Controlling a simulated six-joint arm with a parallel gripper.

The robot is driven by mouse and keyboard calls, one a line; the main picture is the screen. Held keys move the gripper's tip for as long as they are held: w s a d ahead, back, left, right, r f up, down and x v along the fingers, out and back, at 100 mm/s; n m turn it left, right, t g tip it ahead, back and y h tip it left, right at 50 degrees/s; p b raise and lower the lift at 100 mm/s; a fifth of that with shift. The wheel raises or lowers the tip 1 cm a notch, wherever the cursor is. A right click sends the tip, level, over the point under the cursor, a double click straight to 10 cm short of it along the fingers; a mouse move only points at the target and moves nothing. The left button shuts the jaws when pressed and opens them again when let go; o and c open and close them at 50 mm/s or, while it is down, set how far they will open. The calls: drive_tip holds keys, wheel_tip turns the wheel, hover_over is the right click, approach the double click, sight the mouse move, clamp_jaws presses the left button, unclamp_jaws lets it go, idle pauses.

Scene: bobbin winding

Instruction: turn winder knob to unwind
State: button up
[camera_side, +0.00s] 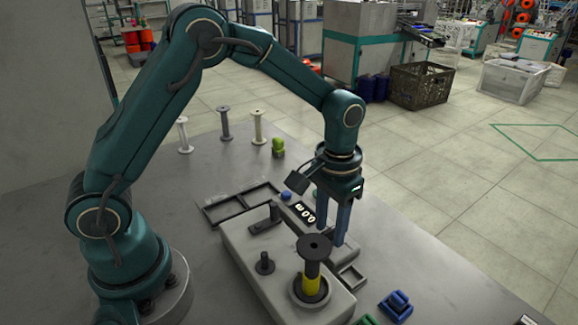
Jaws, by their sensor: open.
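The grey winder box (257,283) stands on the table in front of my arm. A bobbin with a dark flange and yellow winding (313,283) stands upright at its front right. I cannot tell for sure which part is the winder knob. A small display (305,213) and a blue button (286,196) are at the back. My gripper (341,241) points down with blue fingers, open and empty, just behind and right of the bobbin. The fingertips' exact height is unclear.
A dark divided tray (240,207) lies behind the winder, and a small tray (351,277) to its right. Several empty spools (225,123) and a yellow-green object (278,147) stand at the back. Blue pieces (396,306) lie front right. The table's right side is mostly clear.

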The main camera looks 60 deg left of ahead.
drive_tip(key=shift+f, duration=0.1)
clamp_jaws()
drive_tip(key=shift+n, duration=0.3)
drive_tip(key=n, duration=0.4)
drive_tip(key=shift+n, duration=2.1)
unclamp_jaws()
